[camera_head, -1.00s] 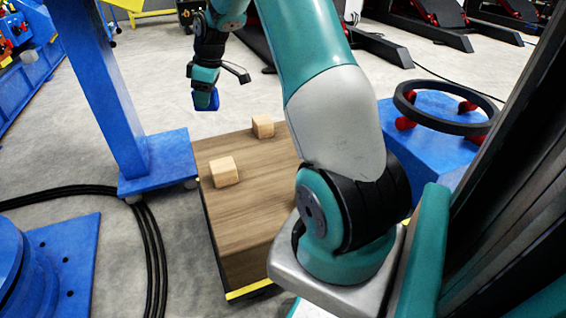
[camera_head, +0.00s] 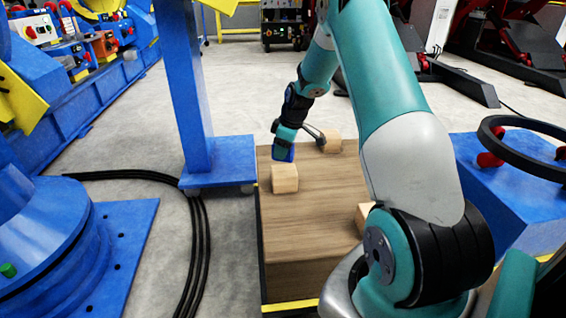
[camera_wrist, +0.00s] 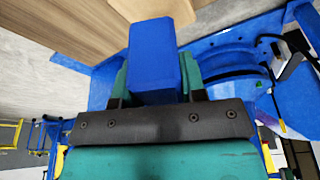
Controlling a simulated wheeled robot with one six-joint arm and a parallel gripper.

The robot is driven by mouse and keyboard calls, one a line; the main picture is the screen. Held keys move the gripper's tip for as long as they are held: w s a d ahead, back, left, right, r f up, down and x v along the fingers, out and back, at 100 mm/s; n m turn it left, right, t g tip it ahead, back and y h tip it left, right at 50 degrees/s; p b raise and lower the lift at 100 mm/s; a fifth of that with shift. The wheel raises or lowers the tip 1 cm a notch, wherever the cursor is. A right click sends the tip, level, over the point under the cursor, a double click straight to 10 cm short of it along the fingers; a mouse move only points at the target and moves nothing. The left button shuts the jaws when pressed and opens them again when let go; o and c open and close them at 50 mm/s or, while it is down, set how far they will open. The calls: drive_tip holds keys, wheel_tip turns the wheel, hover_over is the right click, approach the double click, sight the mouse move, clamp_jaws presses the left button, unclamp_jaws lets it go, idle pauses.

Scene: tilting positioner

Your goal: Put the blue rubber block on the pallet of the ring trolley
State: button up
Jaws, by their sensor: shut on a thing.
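My gripper (camera_head: 284,143) is shut on the blue rubber block (camera_head: 284,153). In the wrist view the block (camera_wrist: 153,62) sits between the two teal fingers and points away from the palm. In the head view my gripper is over the far left part of a low wooden-topped platform (camera_head: 310,235). The blue block appears just behind or above a pale wooden block (camera_head: 285,179); whether they touch I cannot tell. A blue trolley-like body (camera_head: 520,190) with a black ring (camera_head: 540,125) on red rollers stands at the right, partly cut off.
Black cables (camera_head: 200,240) lie on the floor. The platform's front middle is bare.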

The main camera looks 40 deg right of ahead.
drive_tip(key=shift+f+b, duration=0.55)
drive_tip(key=shift+f, duration=1.4)
drive_tip(key=shift+f, duration=0.15)
drive_tip(key=o, duration=1)
